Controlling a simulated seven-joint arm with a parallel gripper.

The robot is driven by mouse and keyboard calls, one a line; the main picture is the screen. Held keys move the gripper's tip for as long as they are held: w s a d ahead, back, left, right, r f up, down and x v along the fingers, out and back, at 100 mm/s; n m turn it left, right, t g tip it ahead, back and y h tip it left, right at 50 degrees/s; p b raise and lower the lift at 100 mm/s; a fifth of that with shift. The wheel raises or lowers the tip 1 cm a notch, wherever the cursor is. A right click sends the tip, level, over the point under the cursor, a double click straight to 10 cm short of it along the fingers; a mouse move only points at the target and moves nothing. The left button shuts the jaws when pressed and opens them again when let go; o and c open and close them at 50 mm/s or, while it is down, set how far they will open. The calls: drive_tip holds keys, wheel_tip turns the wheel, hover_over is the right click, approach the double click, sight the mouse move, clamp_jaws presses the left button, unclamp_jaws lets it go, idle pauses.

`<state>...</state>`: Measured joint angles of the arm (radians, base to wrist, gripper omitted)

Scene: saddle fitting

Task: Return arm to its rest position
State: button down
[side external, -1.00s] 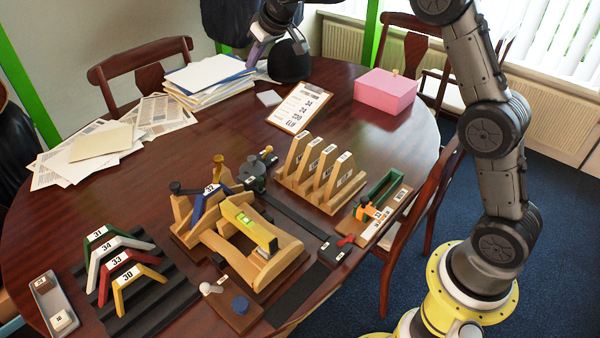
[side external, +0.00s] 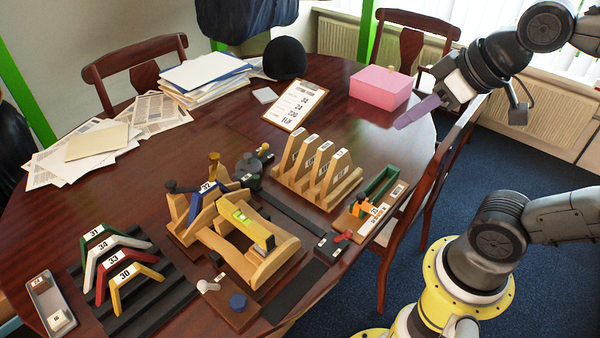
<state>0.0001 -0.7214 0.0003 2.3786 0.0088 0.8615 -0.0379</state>
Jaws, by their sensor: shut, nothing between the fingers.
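My gripper (side external: 416,112) is at the right, with its purple fingers together and nothing held. It hangs in the air at the table's right edge, in front of the pink box (side external: 381,87) in the picture. My arm reaches back to the upper right and out of frame, and its yellow base stands at the lower right. The wooden saddle fixture (side external: 232,222) sits on the table front, with a blue numbered piece (side external: 209,195) and a green-topped level (side external: 240,217) on it. My gripper is well clear of these.
A rack of colored numbered arches (side external: 117,262) stands front left. Wooden upright stands (side external: 318,172), a clipboard (side external: 297,104), a paper stack (side external: 206,77) and a black cap (side external: 285,58) are on the table (side external: 215,130). A chair (side external: 432,185) stands below my gripper.

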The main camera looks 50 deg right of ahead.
drive_tip(key=shift+g, duration=0.8)
drive_tip(key=s+f, duration=0.1)
drive_tip(key=f, duration=0.1)
drive_tip(key=s+f, duration=0.2)
drive_tip(key=f, duration=0.1)
drive_tip(key=shift+s, duration=0.2)
